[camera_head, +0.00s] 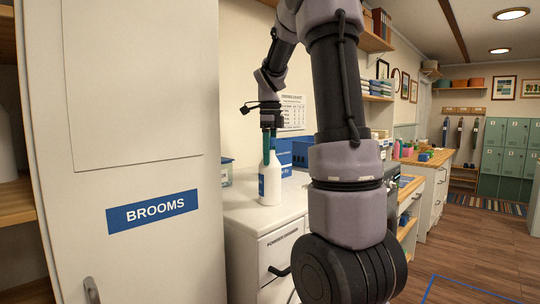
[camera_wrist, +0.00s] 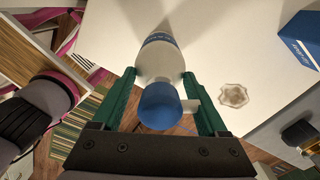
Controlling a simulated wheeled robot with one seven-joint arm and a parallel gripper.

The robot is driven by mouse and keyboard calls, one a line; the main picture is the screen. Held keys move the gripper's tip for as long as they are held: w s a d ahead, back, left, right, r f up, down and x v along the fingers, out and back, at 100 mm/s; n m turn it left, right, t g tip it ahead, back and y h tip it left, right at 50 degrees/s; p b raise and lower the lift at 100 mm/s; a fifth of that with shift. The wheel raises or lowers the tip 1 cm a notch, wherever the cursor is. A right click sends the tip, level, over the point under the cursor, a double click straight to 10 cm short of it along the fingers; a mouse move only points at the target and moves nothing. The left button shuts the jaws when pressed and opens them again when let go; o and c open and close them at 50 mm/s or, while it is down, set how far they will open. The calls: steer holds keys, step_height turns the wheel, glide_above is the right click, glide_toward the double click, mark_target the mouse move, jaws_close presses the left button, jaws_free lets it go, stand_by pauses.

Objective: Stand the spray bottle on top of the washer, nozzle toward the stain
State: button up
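The spray bottle (camera_head: 270,182) is white with a blue label and stands upright at the white top (camera_head: 240,206) of a drawer-fronted unit. I cannot tell whether its base touches. In the wrist view the bottle (camera_wrist: 160,62) shows from above, with a blue head and a white nozzle (camera_wrist: 191,105) pointing right, toward a brown stain (camera_wrist: 233,95) on the white surface. In the head view my gripper (camera_head: 269,142) is above the bottle's body.
A tall cabinet marked BROOMS (camera_head: 152,211) stands close on the left. Shelves (camera_head: 375,42) hang above. Open wooden floor (camera_head: 450,260) lies at the right.

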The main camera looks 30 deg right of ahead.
steer(key=m, duration=0.5)
jaws_close()
steer(key=o, duration=1.6)
jaws_free()
steer(key=shift+f+m, duration=0.1)
steer(key=shift+m, duration=0.3)
steer(key=shift+r, duration=0.2)
step_height(320, 180, up, 10)
steer(key=shift+r, duration=0.25)
steer(key=s+a+f+n+t, duration=0.2)
steer(key=s+a+n, duration=0.2)
steer(key=n, duration=0.5)
steer(key=s+a+f+n+t+y, duration=0.1)
steer(key=s+a+f+n+t, duration=0.1)
steer(key=s+a+n, duration=0.3)
steer(key=s+a+f+n+t+y, duration=0.1)
steer(key=s+a+f+n+t, duration=0.2)
steer(key=s+n, duration=0.7)
steer(key=shift+s+a+n, duration=0.15)
steer(key=shift+a+n, duration=0.25)
steer(key=shift+n, duration=0.7)
steer(key=shift+s+a+n, duration=0.1)
steer(key=shift+a+n, duration=0.25)
steer(key=shift+n, duration=0.75)
